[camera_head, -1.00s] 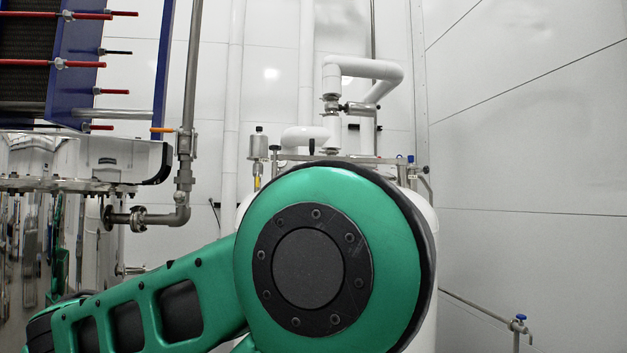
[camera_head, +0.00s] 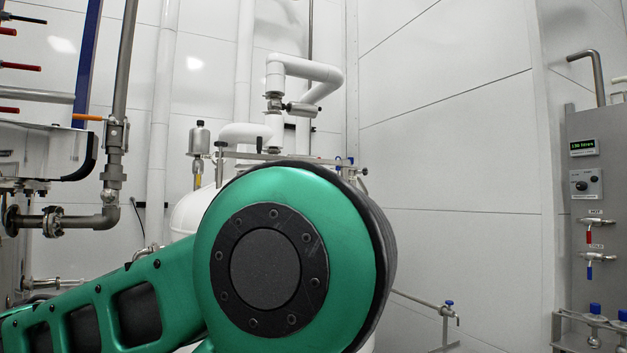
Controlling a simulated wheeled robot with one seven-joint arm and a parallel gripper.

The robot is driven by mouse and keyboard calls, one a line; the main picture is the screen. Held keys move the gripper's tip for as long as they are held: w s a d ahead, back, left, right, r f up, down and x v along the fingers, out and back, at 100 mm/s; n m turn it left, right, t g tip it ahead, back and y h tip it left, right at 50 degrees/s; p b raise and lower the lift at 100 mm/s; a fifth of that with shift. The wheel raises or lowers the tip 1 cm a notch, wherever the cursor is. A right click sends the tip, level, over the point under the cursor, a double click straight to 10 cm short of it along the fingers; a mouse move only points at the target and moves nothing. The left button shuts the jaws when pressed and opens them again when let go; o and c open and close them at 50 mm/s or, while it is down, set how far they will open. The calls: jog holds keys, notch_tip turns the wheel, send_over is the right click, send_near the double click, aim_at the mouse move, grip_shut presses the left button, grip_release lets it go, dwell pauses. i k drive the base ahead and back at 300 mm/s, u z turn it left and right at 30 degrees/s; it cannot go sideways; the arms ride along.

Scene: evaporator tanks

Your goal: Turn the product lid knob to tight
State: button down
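A white tank (camera_head: 192,208) stands in the middle of the view, mostly hidden behind my green arm. White pipes (camera_head: 308,68) rise from its top. Several small fittings and a horizontal bar (camera_head: 262,157) show on the tank top. I cannot make out the product lid knob; it may be hidden behind my arm or too small to tell. My gripper is not in view; only the green arm links show.
A grey control panel (camera_head: 597,165) with a green display and red and blue valves stands at the right. Steel pipes (camera_head: 112,150) and a blue-framed unit (camera_head: 85,65) are at the left.

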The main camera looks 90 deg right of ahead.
aim_at(221, 144)
jog(key=z, duration=2.75)
jog(key=i, duration=1)
jog(key=k, duration=1)
jog(key=u, duration=0.2)
jog(key=i, duration=0.15)
